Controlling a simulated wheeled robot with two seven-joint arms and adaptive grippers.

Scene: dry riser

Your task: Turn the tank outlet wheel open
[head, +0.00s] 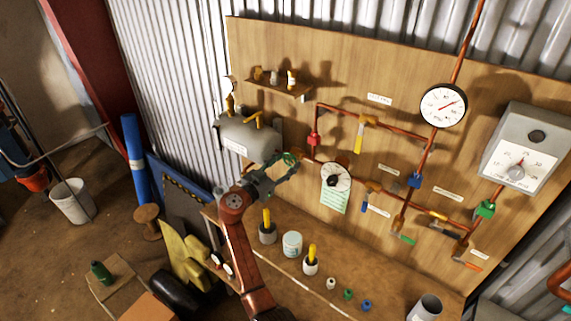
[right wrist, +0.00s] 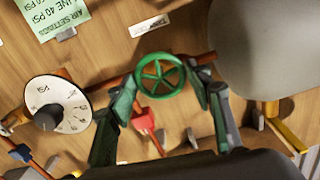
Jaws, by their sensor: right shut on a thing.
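The tank outlet wheel is a green spoked handwheel (head: 290,158) on the copper pipe just right of the grey tank (head: 236,137). In the right wrist view the green wheel (right wrist: 160,75) faces me between the two fingers. My right gripper (head: 283,167) reaches up to it from the lower left and is shut on its rim; it also shows in the right wrist view (right wrist: 166,84). The fingers hide part of the wheel in the head view. The grey tank (right wrist: 270,45) fills the upper right of the wrist view. My left gripper is not in view.
A white dial with a dark knob (head: 334,178) sits close right of the wheel. A red valve handle (right wrist: 145,121) lies near the fingers. A shelf (head: 280,87) is above. Pots and bottles, including a white tub (head: 292,244), stand on the bench below.

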